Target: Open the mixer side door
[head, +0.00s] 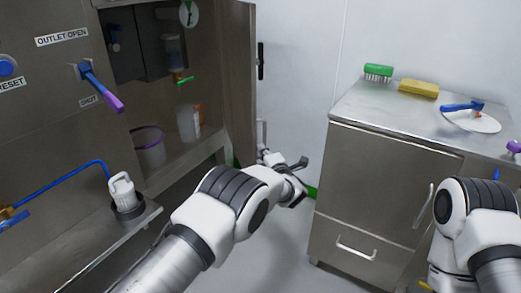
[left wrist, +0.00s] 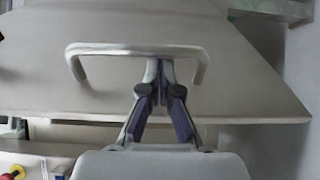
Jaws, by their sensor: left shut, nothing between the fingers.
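The mixer (head: 45,130) is the steel machine at the left of the head view, with an open bay. A steel door panel (head: 238,80) stands at the bay's right edge, swung outward. A pale U-shaped bar handle (left wrist: 135,48) on a flat panel (left wrist: 240,85) fills the left wrist view. My left gripper (head: 300,180) is shut and empty beyond the panel's lower right edge.
A steel cabinet (head: 375,190) stands at the right, with a green brush (head: 378,71) and yellow sponge (head: 419,88) on top. Some floor is free between mixer and cabinet.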

